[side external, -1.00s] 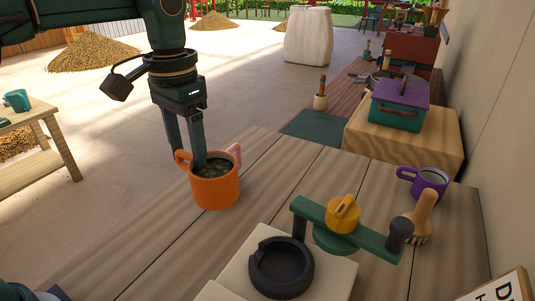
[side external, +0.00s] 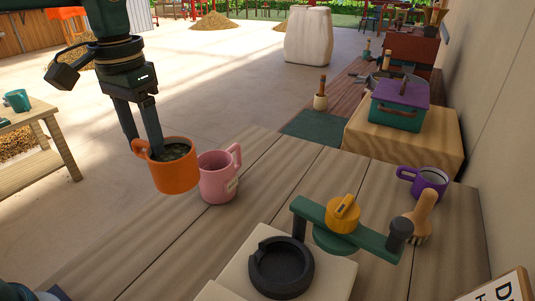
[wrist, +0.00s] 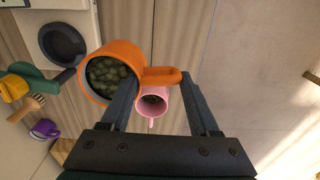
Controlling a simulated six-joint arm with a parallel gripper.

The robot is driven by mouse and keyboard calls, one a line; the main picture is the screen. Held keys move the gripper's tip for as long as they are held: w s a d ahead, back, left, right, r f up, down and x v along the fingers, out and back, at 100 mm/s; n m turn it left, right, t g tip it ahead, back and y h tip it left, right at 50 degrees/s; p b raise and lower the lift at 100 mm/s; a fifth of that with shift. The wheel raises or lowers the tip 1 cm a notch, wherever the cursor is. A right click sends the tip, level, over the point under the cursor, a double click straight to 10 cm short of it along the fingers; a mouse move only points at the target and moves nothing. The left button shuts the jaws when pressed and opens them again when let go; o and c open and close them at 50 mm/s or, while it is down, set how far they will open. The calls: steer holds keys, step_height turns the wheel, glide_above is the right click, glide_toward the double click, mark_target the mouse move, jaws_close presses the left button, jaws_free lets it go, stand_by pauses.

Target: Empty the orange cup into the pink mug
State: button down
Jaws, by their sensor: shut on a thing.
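The orange cup (side external: 175,180) is upright and holds green-brown beans, also visible in the wrist view (wrist: 98,52). My gripper (side external: 143,142) is shut on it at its handle side, with the handle between the fingers in the wrist view (wrist: 165,110). The cup appears held above the tabletop's left edge. The pink mug (side external: 217,183) stands upright on the table just right of the cup, its handle to the right.
A black ring holder (side external: 268,285) on a pale block and a green arm with a yellow knob (side external: 340,213) stand at the front right. A purple mug (side external: 430,185) and a wooden brush (side external: 420,218) are further right. The table's middle (side external: 285,180) is clear.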

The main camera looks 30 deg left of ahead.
mark_target(187, 150)
steer(key=shift+m, duration=0.9)
steer(key=w+d, duration=0.1)
steer(key=d, duration=0.1)
steer(key=w+d+f, duration=0.1)
steer(key=d, duration=0.1)
steer(key=w+d, duration=0.1)
steer(key=shift+d+f, duration=0.3)
steer(key=shift+d, duration=0.1)
steer(key=shift+d+f, duration=0.2)
steer(key=shift+d, duration=0.1)
steer(key=shift+d, duration=0.1)
steer(key=d+f, duration=0.2)
steer(key=d, duration=0.1)
steer(key=d+f, duration=0.2)
steer(key=d, duration=0.2)
steer(key=d+f, duration=0.3)
steer(key=d, duration=0.1)
steer(key=shift+s+d, duration=0.2)
steer(key=shift+s, duration=0.05)
steer(key=shift+f, duration=1.8)
steer(key=shift+f, duration=0.1)
steer(key=shift+f, duration=0.15)
steer(key=shift+c, duration=0.6)
jaws_free()
